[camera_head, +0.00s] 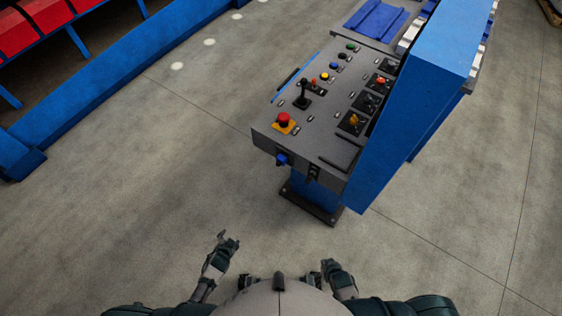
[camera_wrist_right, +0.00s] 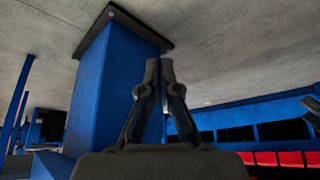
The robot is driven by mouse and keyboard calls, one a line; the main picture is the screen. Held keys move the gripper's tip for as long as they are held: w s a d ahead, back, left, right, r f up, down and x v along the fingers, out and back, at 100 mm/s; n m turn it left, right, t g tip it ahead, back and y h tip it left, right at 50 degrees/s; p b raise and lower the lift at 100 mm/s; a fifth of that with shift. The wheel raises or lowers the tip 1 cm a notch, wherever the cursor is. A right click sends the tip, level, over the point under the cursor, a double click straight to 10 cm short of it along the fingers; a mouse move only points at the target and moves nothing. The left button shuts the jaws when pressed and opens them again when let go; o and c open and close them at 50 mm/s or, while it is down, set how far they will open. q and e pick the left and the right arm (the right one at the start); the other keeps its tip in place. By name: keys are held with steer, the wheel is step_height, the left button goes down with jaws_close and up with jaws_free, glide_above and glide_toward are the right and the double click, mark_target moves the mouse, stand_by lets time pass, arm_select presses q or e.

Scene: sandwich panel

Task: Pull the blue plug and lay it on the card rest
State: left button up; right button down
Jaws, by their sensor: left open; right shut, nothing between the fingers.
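The blue plug (camera_head: 282,159) sits in the front face of the grey control panel (camera_head: 262,137), below the red emergency button. A dark raised ledge (camera_head: 340,164) lies at the panel's front right corner; I cannot tell whether it is the card rest. My left gripper (camera_head: 229,238) is open and empty over the floor, below and left of the panel. My right gripper (camera_head: 330,267) is shut and empty, below the panel and apart from it. Its closed fingers also show in the right wrist view (camera_wrist_right: 160,68), in front of the blue pedestal.
The panel carries a red button (camera_head: 284,119), a black lever (camera_head: 302,98) and several knobs. A tall blue cabinet (camera_head: 420,105) flanks its right side. The pedestal's dark foot (camera_head: 310,204) stands on the floor. Red bins (camera_head: 45,14) are far left. Floor between is clear.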

arm_select(q)
steer(key=w+d+r+m+t+h+b, duration=0.2)
steer(key=w+d+r+m+t+b, duration=0.15)
steer(key=w+r, duration=0.5)
steer(key=m+t+h+b, duration=0.3)
steer(key=m+h+b, duration=0.45)
steer(key=m, duration=0.55)
glide_toward(278, 165)
steer(key=shift+w+d+f+h+p, duration=0.2)
steer(key=shift+w+d+f+p, duration=0.1)
steer(key=shift+w, duration=0.3)
steer(key=shift+w+d+f+h+p, duration=0.15)
steer(key=shift+w+d+f, duration=0.15)
steer(key=shift+w, duration=0.3)
arm_select(e)
steer(key=w+a+r+t+y, duration=0.1)
steer(key=w+r+t, duration=0.3)
steer(key=r, duration=0.8)
steer(key=w+a+r+t+y, duration=0.1)
steer(key=w+r+t, duration=0.3)
steer(key=r, duration=0.9)
steer(key=w+a, duration=0.1)
steer(key=w, duration=0.2)
steer(key=shift+w+a, duration=0.15)
steer(key=shift+a, duration=0.15)
steer(key=shift+r, duration=0.1)
